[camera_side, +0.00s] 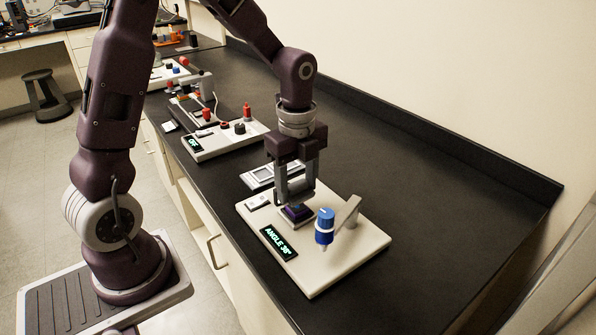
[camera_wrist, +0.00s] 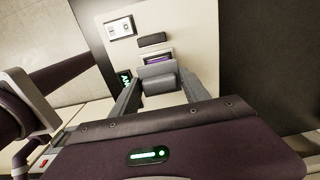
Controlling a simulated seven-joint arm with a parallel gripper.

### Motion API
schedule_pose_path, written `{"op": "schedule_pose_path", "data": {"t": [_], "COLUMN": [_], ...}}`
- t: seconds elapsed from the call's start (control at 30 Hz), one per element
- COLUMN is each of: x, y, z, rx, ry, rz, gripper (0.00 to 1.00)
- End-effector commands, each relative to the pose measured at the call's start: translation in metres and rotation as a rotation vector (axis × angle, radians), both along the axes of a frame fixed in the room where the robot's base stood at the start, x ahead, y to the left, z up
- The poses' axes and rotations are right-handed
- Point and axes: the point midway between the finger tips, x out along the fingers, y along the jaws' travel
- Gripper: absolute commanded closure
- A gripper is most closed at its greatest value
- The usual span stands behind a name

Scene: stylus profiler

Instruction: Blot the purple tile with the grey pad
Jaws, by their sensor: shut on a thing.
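My gripper (camera_side: 296,190) points straight down over the pale instrument base and is shut on the grey pad, which shows between the fingertips in the wrist view (camera_wrist: 160,84). The purple tile (camera_side: 297,213) lies on a small stage on that base, directly below my fingertips. In the wrist view only a narrow strip of the purple tile (camera_wrist: 158,59) shows beyond the pad. The pad is very close to the tile; I cannot tell whether they touch.
A blue knob (camera_side: 325,226) and a slanted beige post (camera_side: 345,215) stand just right of the tile. A display reading "ANGLE 38°" (camera_side: 279,243) is at the base's front left. Other instruments (camera_side: 220,139) stand further back. The bench at right is clear.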

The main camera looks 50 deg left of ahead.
Motion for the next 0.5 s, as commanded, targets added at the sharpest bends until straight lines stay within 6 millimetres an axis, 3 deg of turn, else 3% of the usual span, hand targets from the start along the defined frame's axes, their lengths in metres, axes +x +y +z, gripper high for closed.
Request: {"op": "schedule_pose_path", "data": {"t": [0.2, 0.5], "x": [0.0, 0.0], "y": [-0.001, 0.0], "z": [-0.017, -0.019], "rx": [-0.001, 0.0], "ry": [0.002, 0.0], "rz": [-0.001, -0.001], "gripper": [1.0, 1.0]}}
